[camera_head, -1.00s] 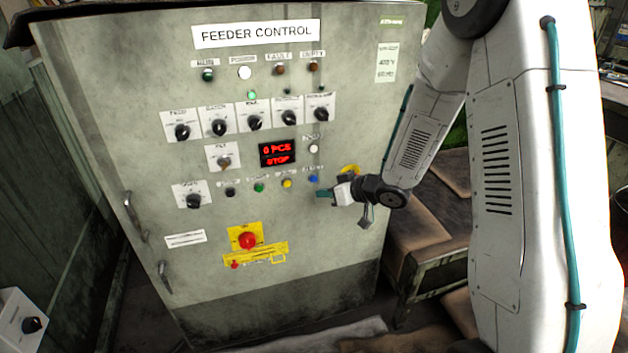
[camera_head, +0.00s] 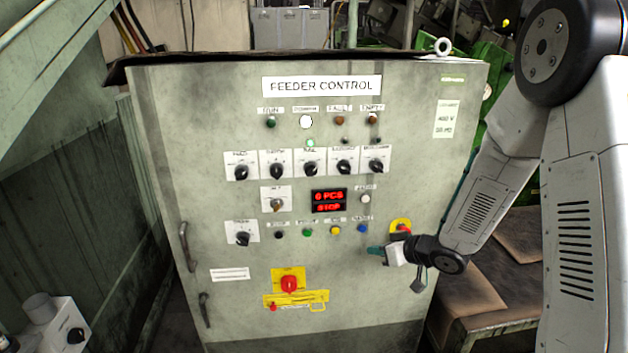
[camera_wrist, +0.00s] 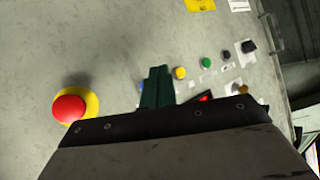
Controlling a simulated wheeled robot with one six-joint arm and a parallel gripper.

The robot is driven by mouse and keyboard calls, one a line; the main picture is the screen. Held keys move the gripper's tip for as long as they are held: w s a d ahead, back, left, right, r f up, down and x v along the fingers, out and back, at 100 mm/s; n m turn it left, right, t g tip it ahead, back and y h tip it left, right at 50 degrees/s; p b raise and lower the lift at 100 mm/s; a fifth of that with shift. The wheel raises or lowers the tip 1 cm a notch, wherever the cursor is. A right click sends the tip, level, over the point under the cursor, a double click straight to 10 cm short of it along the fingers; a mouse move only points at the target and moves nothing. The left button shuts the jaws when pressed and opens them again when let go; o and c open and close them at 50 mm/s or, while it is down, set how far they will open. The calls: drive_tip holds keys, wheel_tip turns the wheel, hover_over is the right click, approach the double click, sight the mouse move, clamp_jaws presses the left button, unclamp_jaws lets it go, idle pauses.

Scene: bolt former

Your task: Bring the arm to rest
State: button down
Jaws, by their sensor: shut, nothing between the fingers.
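My gripper (camera_head: 376,250) is at the right part of the feeder control cabinet's front (camera_head: 230,300), just below the blue button (camera_head: 362,229) and left of the red emergency stop on its yellow base (camera_head: 402,226). Its green fingers are shut and empty. In the wrist view the shut fingers (camera_wrist: 157,86) point at the grey panel, with the red mushroom button (camera_wrist: 69,109) to the left and the yellow button (camera_wrist: 180,73) to the right. I cannot tell whether the fingertips touch the panel. My arm reaches in from the right, bent at the elbow.
The cabinet carries several black rotary knobs (camera_head: 311,167), a red display (camera_head: 329,201) reading "0 PCS STOP" and a red main switch (camera_head: 289,284). A padded bench (camera_head: 475,295) stands at the right. A small grey box (camera_head: 62,335) stands at the lower left.

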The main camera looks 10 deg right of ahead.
drive_tip(key=s+d+f+m+g+h, duration=0.1)
drive_tip(key=s+d+f+g+h, duration=0.2)
drive_tip(key=d+h, duration=0.4)
drive_tip(key=s+d+r+m+g+h, duration=0.3)
drive_tip(key=s+d+r, duration=0.25)
drive_tip(key=s, duration=0.35)
drive_tip(key=s+a+r+y, duration=0.1)
drive_tip(key=s+a+r, duration=0.2)
drive_tip(key=s+r, duration=0.3)
drive_tip(key=s+a+r+g+y, duration=0.1)
drive_tip(key=s+a+r, duration=0.3)
drive_tip(key=s, duration=0.6)
drive_tip(key=s+a+r+m+g, duration=0.1)
drive_tip(key=s+a+r, duration=0.2)
drive_tip(key=s+r, duration=0.5)
drive_tip(key=shift+a+r+y, duration=0.35)
drive_tip(key=shift+a+y, duration=0.05)
